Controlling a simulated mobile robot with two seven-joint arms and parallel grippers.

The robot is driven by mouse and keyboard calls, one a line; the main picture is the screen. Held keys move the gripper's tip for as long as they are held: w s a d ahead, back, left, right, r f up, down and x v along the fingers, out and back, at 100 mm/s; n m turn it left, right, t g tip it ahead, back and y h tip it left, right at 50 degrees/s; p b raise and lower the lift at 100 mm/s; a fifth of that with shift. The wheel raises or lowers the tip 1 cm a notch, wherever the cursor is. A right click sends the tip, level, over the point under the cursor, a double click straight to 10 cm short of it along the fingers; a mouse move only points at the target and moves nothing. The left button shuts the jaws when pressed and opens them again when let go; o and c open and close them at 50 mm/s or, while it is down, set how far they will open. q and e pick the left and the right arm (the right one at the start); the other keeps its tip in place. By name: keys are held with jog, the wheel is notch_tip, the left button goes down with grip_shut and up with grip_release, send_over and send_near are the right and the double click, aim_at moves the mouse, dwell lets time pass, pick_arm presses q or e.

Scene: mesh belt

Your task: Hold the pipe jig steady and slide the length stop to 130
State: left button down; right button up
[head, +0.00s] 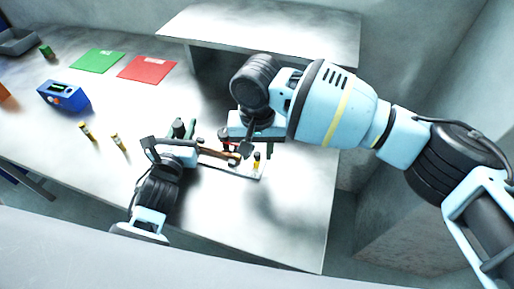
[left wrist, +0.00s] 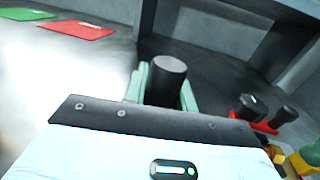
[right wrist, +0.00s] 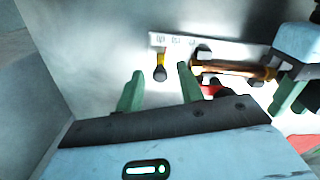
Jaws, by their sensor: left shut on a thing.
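The pipe jig (right wrist: 220,46) is a pale plate with scale marks; its readings are too small to read. A copper-brown pipe (right wrist: 232,67) lies along it, with a red part (right wrist: 212,90) beside it. A small yellow piece with a black knob (right wrist: 160,68), likely the length stop, also shows in the head view (head: 257,160). My left gripper (head: 181,128) is shut on a black cylindrical handle (left wrist: 168,82) at the jig's left end. My right gripper (right wrist: 158,88) is open and empty; the knob appears between its fingertips, apart from them. Its fingertips are hidden in the head view.
A blue device (head: 62,96), a green mat (head: 97,61) and a red mat (head: 147,69) lie farther left. A raised shelf (head: 270,32) stands behind. The table's front right is clear.

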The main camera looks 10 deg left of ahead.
jog(key=shift+c, duration=0.3)
grip_shut()
jog(key=shift+w+a, duration=0.15)
jog(key=shift+a, duration=0.75)
jog(key=shift+w+a, duration=0.1)
jog(key=shift+a, duration=0.75)
pick_arm(q)
jog(key=shift+d, duration=0.1)
pick_arm(e)
jog(key=shift+a, duration=0.1)
jog(key=shift+o, duration=0.2)
grip_release()
